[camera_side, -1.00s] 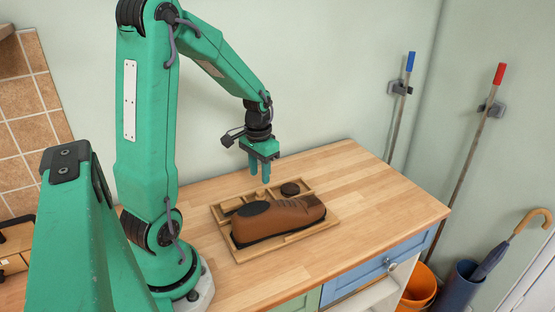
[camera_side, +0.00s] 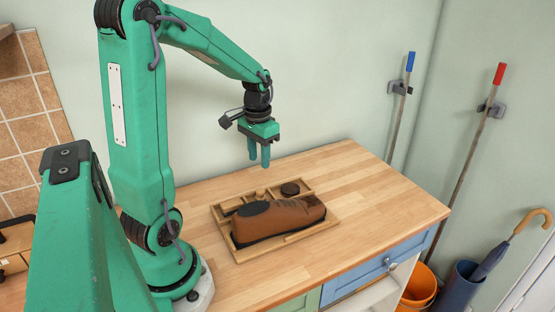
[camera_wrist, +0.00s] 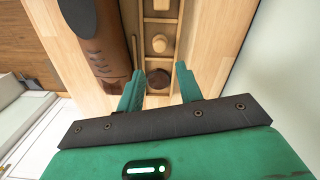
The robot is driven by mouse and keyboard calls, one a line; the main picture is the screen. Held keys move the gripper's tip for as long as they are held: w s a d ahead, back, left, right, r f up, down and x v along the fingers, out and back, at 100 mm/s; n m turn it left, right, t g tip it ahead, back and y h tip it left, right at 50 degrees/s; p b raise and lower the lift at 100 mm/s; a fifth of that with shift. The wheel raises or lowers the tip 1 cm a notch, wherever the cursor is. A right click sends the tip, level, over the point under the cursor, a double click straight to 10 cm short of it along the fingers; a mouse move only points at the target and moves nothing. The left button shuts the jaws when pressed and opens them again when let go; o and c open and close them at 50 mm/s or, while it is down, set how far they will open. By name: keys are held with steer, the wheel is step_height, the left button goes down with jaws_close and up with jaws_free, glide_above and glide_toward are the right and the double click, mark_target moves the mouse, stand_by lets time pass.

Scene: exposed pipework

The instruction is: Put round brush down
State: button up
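My gripper (camera_side: 259,163) hangs above the tray's back part, its fingers apart and nothing between them. The wrist view also shows the open gripper (camera_wrist: 159,69). A small round wooden piece with a knob (camera_wrist: 160,43), which looks like the round brush, sits in a compartment of the wooden tray (camera_side: 240,256). In the side view it is small and partly hidden behind the shoe. A dark round disc (camera_side: 290,188) lies in another compartment; it also shows below the fingers in the wrist view (camera_wrist: 159,78).
A brown shoe (camera_side: 285,216) with a dark collar fills the tray's front part. The wooden worktop (camera_side: 370,205) is clear to the right. Farther right are two wall-hung poles, an orange bucket (camera_side: 420,285) and a blue umbrella holder (camera_side: 461,285), away from the tray.

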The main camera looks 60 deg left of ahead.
steer(key=s+d+r+m+t, duration=0.1)
steer(key=s+d+r+t, duration=0.1)
steer(key=d+r, duration=0.3)
steer(key=s+d+r+m+t, duration=0.2)
steer(key=s+d+r, duration=0.3)
steer(key=d, duration=0.8)
steer(key=shift+t, duration=0.8)
